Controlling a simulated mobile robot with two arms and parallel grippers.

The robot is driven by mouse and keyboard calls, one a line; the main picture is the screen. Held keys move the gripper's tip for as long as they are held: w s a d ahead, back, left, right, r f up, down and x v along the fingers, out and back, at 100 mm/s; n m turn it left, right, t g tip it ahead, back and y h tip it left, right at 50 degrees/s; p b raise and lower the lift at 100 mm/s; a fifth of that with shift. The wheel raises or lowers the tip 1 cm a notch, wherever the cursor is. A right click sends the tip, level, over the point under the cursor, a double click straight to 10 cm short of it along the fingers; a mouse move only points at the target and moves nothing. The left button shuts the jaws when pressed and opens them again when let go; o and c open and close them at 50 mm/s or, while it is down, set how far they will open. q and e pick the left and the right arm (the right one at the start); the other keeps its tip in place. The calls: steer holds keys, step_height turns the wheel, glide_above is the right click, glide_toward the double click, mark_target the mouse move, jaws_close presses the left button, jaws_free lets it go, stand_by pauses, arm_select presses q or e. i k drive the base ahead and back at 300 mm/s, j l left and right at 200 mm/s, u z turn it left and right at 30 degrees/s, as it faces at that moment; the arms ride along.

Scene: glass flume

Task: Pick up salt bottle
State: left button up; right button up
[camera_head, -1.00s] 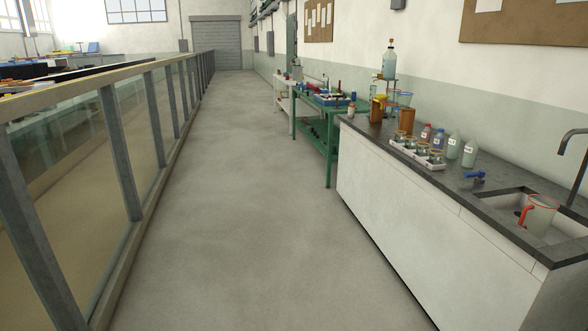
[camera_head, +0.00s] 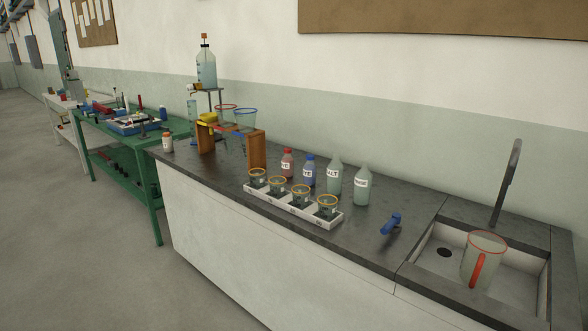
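The salt bottle (camera_head: 334,178) is a pale grey-green bottle with a white label on which "ALT" can be read. It stands upright on the dark counter (camera_head: 345,236), behind the white rack of jars. A blue-capped bottle (camera_head: 309,172) is to its left. A similar pale bottle (camera_head: 362,190) with another label is close on its right. Neither of my grippers shows in the head view.
A white rack (camera_head: 290,209) of orange-rimmed jars lies in front of the bottles. A red bottle (camera_head: 287,162) and wooden stand (camera_head: 257,150) are further left. A blue tap-like piece (camera_head: 391,223) and a sink (camera_head: 515,286) with a jug (camera_head: 484,262) are right. Floor at left is clear.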

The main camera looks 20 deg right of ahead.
mark_target(334, 168)
steer(key=i+z, duration=0.1)
steer(key=i, duration=0.35)
steer(key=i+j+z, duration=0.15)
steer(key=i, duration=0.3)
steer(key=i+j+z, duration=0.1)
steer(key=i, duration=0.35)
